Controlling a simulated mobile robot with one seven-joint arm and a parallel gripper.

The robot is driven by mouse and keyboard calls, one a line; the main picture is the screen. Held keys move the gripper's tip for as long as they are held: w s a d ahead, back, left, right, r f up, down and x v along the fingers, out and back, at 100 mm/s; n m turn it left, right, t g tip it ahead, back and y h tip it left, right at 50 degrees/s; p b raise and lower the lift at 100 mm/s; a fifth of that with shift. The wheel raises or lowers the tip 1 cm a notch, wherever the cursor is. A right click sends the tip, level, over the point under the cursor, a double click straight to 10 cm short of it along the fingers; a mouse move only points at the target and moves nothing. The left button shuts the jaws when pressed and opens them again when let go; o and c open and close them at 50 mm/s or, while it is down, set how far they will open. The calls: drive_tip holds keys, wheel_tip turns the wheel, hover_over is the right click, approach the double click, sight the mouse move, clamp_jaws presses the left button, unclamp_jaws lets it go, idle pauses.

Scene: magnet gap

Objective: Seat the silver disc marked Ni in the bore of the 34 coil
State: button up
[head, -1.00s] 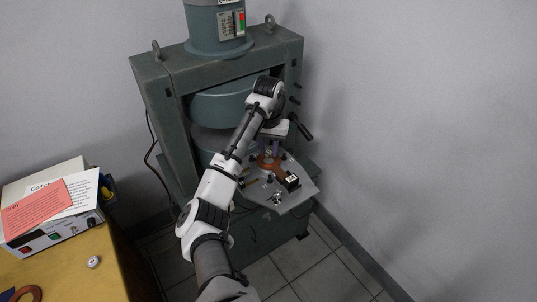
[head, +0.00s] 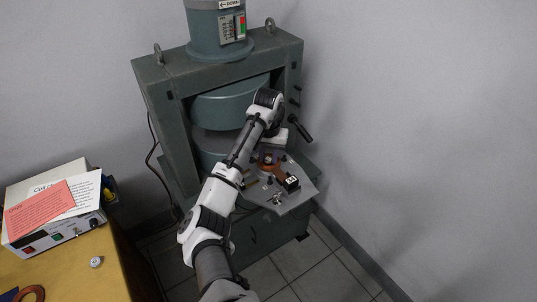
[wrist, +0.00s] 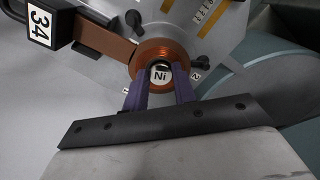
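The silver disc marked Ni (wrist: 160,76) faces up between the tips of my gripper's purple fingers (wrist: 161,84). The fingers are close together, one on each side of it, and look shut on it. The disc overlaps the bore of the copper coil (wrist: 150,50) in the wrist view, with a dark strip of bore showing beyond it. I cannot tell whether it is inside the bore or just above. The coil's brown arm leads to a black block with a white 34 label (wrist: 39,27). In the head view the coil (head: 271,168) lies below my gripper (head: 268,155).
The coil lies on a grey plate (head: 298,198) in front of the large green magnet frame (head: 160,110). Dark knobs (wrist: 133,18) and a brass scale (wrist: 208,14) are near the coil. A small silver piece (head: 96,262) sits on the yellow desk at left.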

sight(269, 159)
drive_tip(key=shift+o, duration=0.8)
drive_tip(key=shift+s+f, duration=0.2)
drive_tip(key=shift+f, duration=0.55)
drive_tip(key=shift+o, duration=0.3)
drive_tip(key=shift+r, duration=0.35)
wheel_tip(269, 159, up, 13)
drive_tip(key=shift+w, duration=0.25)
drive_tip(key=shift+f, duration=0.1)
